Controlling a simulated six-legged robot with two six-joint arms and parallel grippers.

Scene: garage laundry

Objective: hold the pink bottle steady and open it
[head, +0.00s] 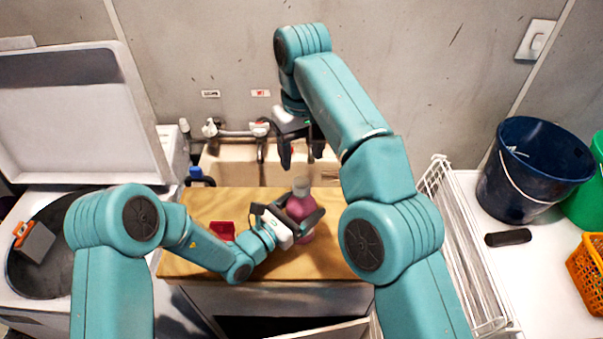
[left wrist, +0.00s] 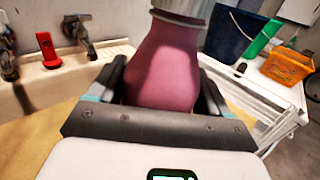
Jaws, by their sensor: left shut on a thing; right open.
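The pink bottle (head: 301,208) stands upright on the wooden board, with a pale grey-pink cap (head: 301,186) on top. My left gripper (head: 296,222) is shut around the bottle's body, below the cap. In the left wrist view the pink bottle (left wrist: 163,70) fills the space between the two dark fingers (left wrist: 163,95), and only the lower edge of its top shows. My right gripper (head: 301,150) is open and empty, pointing down above and behind the bottle, apart from the cap.
A red object (head: 222,230) lies on the wooden board (head: 205,205) left of the bottle. Behind is a sink with taps (head: 235,130). A white wire rack (head: 465,240) stands at right, with a dark blue bucket (head: 530,170) and orange basket (head: 588,265) beyond. An open washer is at left.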

